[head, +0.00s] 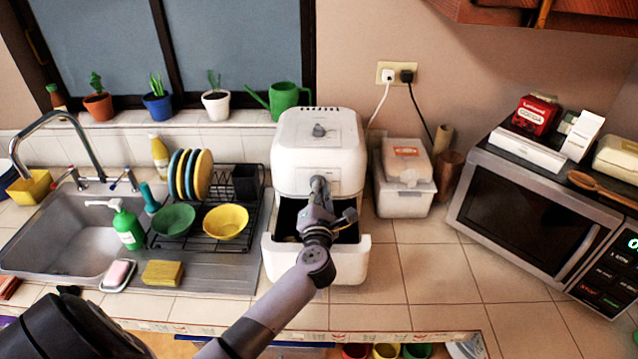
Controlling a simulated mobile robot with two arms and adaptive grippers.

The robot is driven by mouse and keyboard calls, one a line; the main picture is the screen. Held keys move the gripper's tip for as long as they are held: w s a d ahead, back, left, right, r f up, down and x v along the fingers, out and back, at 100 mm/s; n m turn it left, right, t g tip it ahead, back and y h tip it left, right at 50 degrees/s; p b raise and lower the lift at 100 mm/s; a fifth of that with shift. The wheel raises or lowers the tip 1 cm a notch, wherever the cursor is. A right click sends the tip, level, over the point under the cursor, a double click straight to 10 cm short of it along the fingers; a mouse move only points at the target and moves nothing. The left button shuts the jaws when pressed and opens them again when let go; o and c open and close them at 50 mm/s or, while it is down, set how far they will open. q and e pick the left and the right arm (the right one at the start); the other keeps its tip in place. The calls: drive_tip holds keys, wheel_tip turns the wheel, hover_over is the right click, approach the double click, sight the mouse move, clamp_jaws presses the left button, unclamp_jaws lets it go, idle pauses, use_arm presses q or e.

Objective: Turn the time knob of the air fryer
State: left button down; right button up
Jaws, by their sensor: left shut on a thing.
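The white air fryer (290,155) stands on the counter in the middle of the head view, with its front drawer (345,262) pulled out. One grey knob (319,130) shows on its upper front panel, uncovered. My left gripper (319,186) reaches over the open drawer to the lower part of the front panel. It is shut on a small knob there, which its fingers mostly hide. No label tells which knob is for time. The knob's turn angle cannot be seen. My right gripper is not in view.
A dish rack (262,190) with plates and bowls stands left of the fryer, beside the sink (60,235). A white container (403,190) stands close on the right, then a microwave (530,215). The tiled counter (430,285) at front right is clear.

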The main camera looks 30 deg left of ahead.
use_arm(q)
drive_tip(key=shift+m, duration=0.4)
drive_tip(key=c, duration=1.7)
unclamp_jaws()
drive_tip(key=v, duration=1.1)
drive_tip(key=shift+s+d, duration=0.1)
drive_tip(key=shift+s, duration=0.2)
drive_tip(key=shift+s+d, duration=0.15)
